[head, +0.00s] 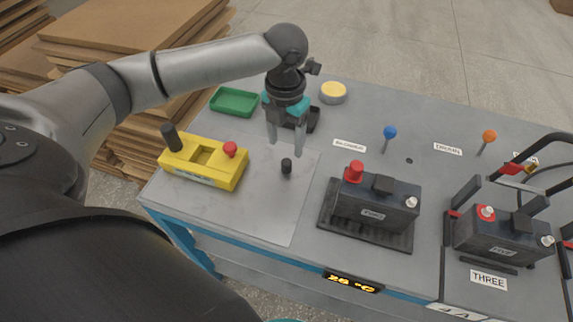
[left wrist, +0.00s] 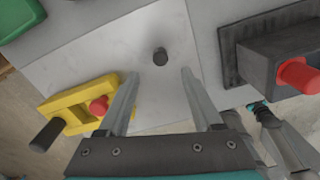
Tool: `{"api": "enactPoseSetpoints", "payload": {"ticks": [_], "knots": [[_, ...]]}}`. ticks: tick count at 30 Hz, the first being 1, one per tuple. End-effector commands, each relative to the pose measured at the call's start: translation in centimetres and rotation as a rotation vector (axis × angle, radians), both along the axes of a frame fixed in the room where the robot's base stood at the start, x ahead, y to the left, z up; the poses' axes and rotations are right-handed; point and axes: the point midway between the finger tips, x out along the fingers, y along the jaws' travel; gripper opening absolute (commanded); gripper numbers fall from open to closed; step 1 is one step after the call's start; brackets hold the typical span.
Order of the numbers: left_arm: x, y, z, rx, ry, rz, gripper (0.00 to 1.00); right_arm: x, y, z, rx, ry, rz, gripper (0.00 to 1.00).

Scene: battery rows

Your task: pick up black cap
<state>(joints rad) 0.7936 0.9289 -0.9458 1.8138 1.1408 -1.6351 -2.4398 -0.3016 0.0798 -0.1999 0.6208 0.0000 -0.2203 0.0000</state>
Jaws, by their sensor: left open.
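The black cap (head: 286,166) is a small dark cylinder on a light grey mat (head: 262,215) on the table. It also shows in the left wrist view (left wrist: 160,57), beyond and between my fingertips. My left gripper (head: 285,148) is open and points down, above and behind the cap in the head view. Nothing is between its fingers (left wrist: 158,72).
A yellow box (head: 203,162) with a red button and black knob stands left of the cap. A dark battery (head: 375,205) with a red terminal cap stands to the right. A green tray (head: 234,102) and a yellow-topped round (head: 333,92) lie behind. The mat around the cap is clear.

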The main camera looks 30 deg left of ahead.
Motion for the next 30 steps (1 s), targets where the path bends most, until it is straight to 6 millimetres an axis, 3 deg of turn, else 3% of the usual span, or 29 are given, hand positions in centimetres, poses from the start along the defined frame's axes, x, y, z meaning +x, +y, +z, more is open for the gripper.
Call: {"api": "enactPoseSetpoints", "payload": {"ticks": [8,17,24,30], "knots": [[0.0,0.0,-1.8,0.0,0.001,0.0,0.67,0.0,0.0,-0.6,0.0,0.001,0.0,1.0],[0.1,-0.1,-6.1,0.0,0.001,0.0,0.67,0.0,0.0,-2.1,0.0,0.0,0.0,1.0],[0.2,0.0,-6.2,0.002,-0.002,0.0,0.67,0.1,-0.1,-2.0,0.0,-0.002,-0.001,1.0],[0.2,0.0,-6.2,0.001,-0.002,0.0,0.45,0.3,-0.2,-2.0,-0.002,-0.005,-0.001,1.0]]}}
